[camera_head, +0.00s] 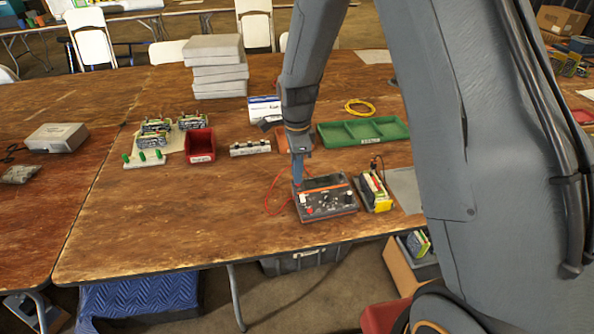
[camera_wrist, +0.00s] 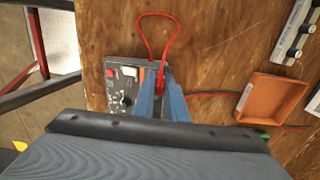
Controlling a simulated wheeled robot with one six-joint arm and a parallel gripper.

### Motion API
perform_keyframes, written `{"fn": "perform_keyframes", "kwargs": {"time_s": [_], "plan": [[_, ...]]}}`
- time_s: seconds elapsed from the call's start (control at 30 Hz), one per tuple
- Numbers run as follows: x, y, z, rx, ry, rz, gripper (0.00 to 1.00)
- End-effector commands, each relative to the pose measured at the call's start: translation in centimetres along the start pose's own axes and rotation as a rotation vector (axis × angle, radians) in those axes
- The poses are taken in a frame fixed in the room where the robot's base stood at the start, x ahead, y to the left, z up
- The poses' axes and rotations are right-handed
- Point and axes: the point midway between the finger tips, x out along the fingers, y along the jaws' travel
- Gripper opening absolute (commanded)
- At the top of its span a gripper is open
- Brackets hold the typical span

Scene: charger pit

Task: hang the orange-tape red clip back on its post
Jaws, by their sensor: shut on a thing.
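My gripper (camera_head: 297,182) points down at the back left corner of the dark charger box (camera_head: 328,208). In the wrist view my gripper (camera_wrist: 160,88) is shut on a red clip (camera_wrist: 161,79), of which only a small part shows between the fingers. A thin red lead loops away from it. I cannot make out orange tape on the clip. The charger box also shows in the wrist view (camera_wrist: 119,78), with a red knob and a dark dial; my fingers cover part of it. I cannot tell whether the clip touches a post.
A battery with a yellow base (camera_head: 376,191) stands right of the charger. A green divided tray (camera_head: 362,132), a red bin (camera_head: 200,146) and an orange tray (camera_wrist: 272,97) lie behind. The table's front edge is close to the charger. Bare wood lies left.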

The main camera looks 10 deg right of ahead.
Motion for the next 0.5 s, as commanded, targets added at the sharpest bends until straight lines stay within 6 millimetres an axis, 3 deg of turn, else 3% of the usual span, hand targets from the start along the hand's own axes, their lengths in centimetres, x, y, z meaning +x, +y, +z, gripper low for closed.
{"fn": "perform_keyframes", "kwargs": {"time_s": [0.4,0.43,0.5], "plan": [[0.03,-0.01,-0.01,0.0,0.0,0.0,0.0],[0.03,-0.01,-0.01,0.0,0.0,0.0,0.17],[0.03,-0.01,-0.01,0.0,0.0,0.0,0.29]]}}
